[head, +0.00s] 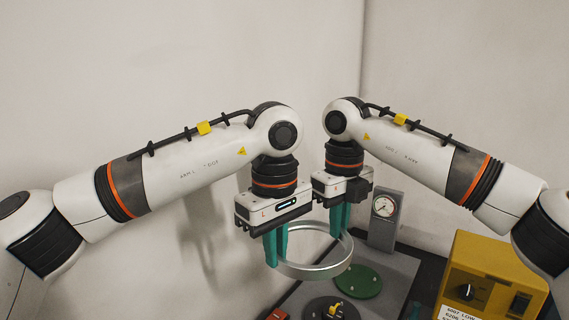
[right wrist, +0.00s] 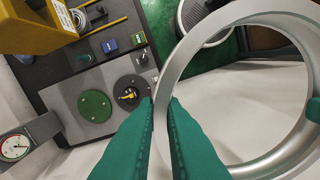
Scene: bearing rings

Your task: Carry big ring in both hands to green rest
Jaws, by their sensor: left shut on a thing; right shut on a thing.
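The big ring (head: 318,272) is a wide silver metal hoop, held in the air by both grippers. My left gripper (head: 275,259) has its green fingers shut on the ring's left side. My right gripper (head: 339,230) is shut on the ring's far right side. In the right wrist view the ring (right wrist: 176,66) passes between my right fingers (right wrist: 163,105), and a left fingertip shows at the right edge. The green rest (head: 358,282) is a round green disc with small pegs on the grey bench, below and right of the ring. It also shows in the right wrist view (right wrist: 95,106).
A dark round plate (head: 331,309) with a yellow part sits in front of the green rest. A gauge (head: 384,207) on a grey stand rises behind. A yellow machine (head: 490,270) stands at the right. A white wall is close behind my arms.

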